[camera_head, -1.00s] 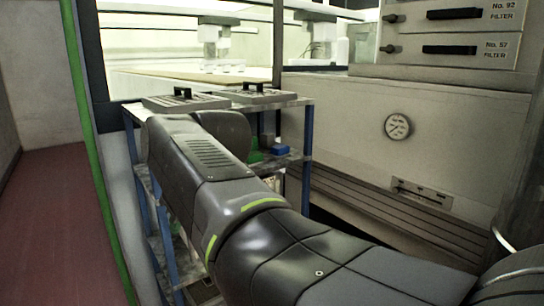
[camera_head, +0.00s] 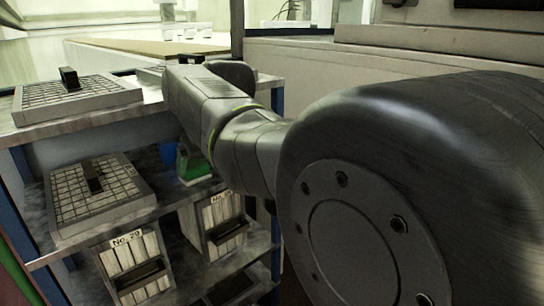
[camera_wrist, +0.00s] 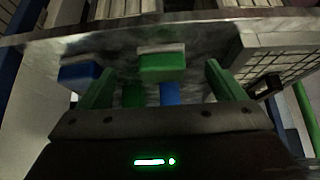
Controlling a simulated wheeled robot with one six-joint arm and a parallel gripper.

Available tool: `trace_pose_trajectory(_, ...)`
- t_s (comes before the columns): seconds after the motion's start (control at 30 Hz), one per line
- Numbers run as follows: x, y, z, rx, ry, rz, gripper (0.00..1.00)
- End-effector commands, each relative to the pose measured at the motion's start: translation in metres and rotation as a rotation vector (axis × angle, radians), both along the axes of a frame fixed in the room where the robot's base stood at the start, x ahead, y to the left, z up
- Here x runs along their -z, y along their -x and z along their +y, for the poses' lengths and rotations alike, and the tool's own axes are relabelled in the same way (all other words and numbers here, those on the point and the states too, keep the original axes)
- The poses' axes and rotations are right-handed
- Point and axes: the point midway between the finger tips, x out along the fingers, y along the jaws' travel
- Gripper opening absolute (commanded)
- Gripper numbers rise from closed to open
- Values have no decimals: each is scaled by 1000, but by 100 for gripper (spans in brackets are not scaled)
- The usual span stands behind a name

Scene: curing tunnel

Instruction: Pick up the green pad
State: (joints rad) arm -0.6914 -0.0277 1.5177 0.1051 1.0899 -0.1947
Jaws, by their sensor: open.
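The green pad (camera_wrist: 162,66) has a pale top or edge and shows in the middle of the wrist view, between the fingers of my gripper (camera_wrist: 160,76). The green fingers are open and apart, with nothing held between them. In the head view, the green pad (camera_head: 196,170) is on the middle shelf (camera_head: 173,203), partly behind my arm. My gripper is hidden there. I cannot tell how far the fingertips are from the pad.
A blue pad (camera_wrist: 79,70) lies left of the green pad in the wrist view. More green and blue patches show nearer my gripper. A gridded tray (camera_head: 100,205) with a black handle shares the shelf. Another gridded tray (camera_head: 80,100) sits on the shelf above. Labelled boxes (camera_head: 132,265) stand below.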

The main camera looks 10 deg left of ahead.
Motion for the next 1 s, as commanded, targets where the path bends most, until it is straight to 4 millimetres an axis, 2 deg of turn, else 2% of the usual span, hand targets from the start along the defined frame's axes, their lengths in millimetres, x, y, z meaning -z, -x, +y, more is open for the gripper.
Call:
trace_pose_trajectory(0.1,1,-9,10,0,2,1,89)
trace_pose_trajectory(0.43,1,-21,25,-1,2,1,89)
trace_pose_trajectory(0.7,40,-36,42,0,2,1,89)
trace_pose_trajectory(0.97,42,-37,44,0,0,0,89)
trace_pose_trajectory(1.0,42,-37,44,0,0,0,83)
